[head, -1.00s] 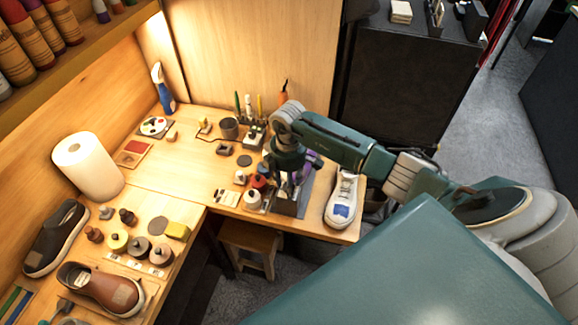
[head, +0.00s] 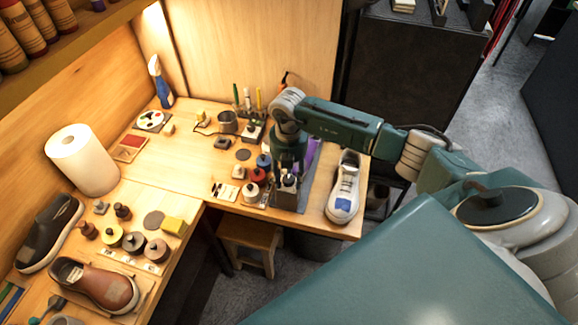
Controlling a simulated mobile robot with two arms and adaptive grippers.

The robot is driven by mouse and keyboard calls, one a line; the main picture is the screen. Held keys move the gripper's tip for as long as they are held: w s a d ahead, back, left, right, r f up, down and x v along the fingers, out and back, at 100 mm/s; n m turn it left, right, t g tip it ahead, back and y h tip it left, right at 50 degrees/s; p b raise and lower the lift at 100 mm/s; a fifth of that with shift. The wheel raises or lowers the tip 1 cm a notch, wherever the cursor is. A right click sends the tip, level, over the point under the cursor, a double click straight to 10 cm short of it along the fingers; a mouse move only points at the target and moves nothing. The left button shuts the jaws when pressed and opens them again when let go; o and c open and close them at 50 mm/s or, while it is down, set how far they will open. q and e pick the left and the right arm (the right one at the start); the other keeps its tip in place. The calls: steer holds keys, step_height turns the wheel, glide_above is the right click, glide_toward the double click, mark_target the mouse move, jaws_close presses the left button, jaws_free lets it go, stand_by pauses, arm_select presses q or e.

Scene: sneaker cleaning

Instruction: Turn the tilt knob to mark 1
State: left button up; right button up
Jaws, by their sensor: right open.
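My right gripper (head: 289,172) points down over a small dark grey block-like fixture (head: 288,199) near the right end of the workbench. It is open, and its fingertips are close above or around the top of the fixture. I cannot tell whether they touch it. The tilt knob and its marks cannot be made out; the gripper covers that spot or they are too small. A white sneaker (head: 344,188) with a blue patch at its toe lies to the right of the fixture. My left gripper is out of view.
Several small round pots, such as a red-topped one (head: 258,176) and a white one (head: 251,192), stand close left of the gripper. A wooden stool (head: 247,243) stands below the bench edge.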

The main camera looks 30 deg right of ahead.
steer(key=c, duration=0.9)
steer(key=shift+r+m+p, duration=0.15)
steer(key=shift+m+p, duration=0.45)
steer(key=shift+m, duration=0.5)
steer(key=shift+m+p, duration=0.3)
steer(key=shift+m, duration=0.7)
steer(key=shift+s+m+p, duration=0.1)
steer(key=shift+m+p, duration=0.45)
steer(key=shift+m, duration=0.25)
steer(key=shift+m+p, duration=0.35)
steer(key=shift+m, duration=0.85)
